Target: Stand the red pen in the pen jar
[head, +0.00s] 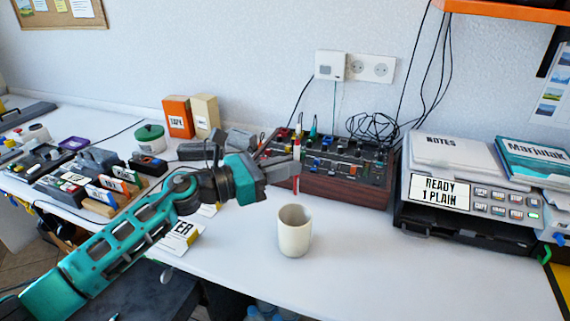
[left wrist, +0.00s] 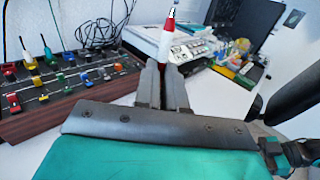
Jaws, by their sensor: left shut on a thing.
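The pen jar (head: 294,231) is a cream, round cup standing upright on the white desk, with its open mouth up. My left gripper (head: 294,168) is shut on the red pen (head: 297,182), which hangs about upright with its red part below the fingers. The pen is above the jar, apart from it, with the jar's mouth a little below. In the left wrist view the pen (left wrist: 167,37) sticks up past the fingertips, white with a red part and a pointed end. The jar is not seen in that view.
A wooden-sided mixer (head: 340,189) stands just behind the jar. A printer (head: 470,215) with papers and a notes pad stands at right. Boxes, a green-lidded pot (head: 149,138) and small devices fill the left. Free desk lies around the jar's front and right.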

